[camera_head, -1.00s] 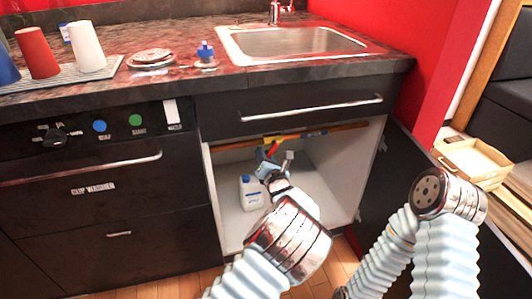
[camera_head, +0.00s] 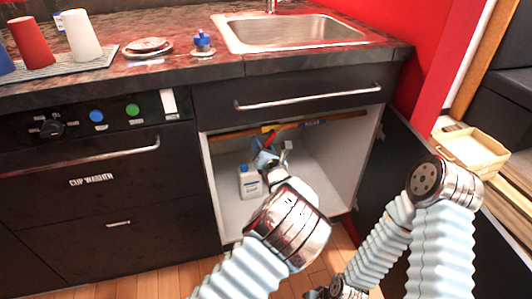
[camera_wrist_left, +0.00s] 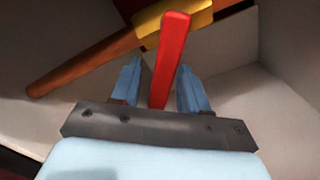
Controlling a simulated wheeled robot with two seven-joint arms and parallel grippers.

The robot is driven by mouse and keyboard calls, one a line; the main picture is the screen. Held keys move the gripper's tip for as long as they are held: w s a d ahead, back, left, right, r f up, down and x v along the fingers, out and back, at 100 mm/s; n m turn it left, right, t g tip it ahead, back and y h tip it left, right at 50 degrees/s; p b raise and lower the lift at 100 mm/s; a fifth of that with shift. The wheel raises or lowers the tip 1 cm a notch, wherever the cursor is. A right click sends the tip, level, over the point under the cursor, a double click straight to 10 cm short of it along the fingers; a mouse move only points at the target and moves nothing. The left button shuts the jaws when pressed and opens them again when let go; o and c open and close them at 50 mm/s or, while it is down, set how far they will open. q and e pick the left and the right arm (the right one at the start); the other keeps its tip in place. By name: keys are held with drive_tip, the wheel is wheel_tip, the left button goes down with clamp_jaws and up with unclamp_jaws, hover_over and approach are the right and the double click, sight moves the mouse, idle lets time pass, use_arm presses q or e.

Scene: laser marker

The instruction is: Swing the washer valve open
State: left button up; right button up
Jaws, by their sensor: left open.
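The washer valve is on a brown pipe inside the open cabinet under the sink. It has a yellow body (camera_wrist_left: 186,15) and a red lever (camera_wrist_left: 170,55); the lever also shows in the head view (camera_head: 276,135), partly hidden by my left gripper (camera_head: 272,152). In the left wrist view the blue fingers of my left gripper (camera_wrist_left: 159,66) are open, one on each side of the lever. My right gripper is not in view; only parts of my right arm show.
A white bottle with a blue cap (camera_head: 249,182) stands on the cabinet floor left of my left gripper. The brown pipe (camera_wrist_left: 85,62) runs across the cabinet. The drawer (camera_head: 300,97) above is shut. The cabinet door (camera_head: 395,165) stands open at the right.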

use_arm(q)
drive_tip(key=v, duration=1.3)
drive_tip(key=shift+s, duration=0.15)
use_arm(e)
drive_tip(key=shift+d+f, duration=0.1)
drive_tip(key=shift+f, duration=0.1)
use_arm(q)
drive_tip(key=shift+d, duration=0.1)
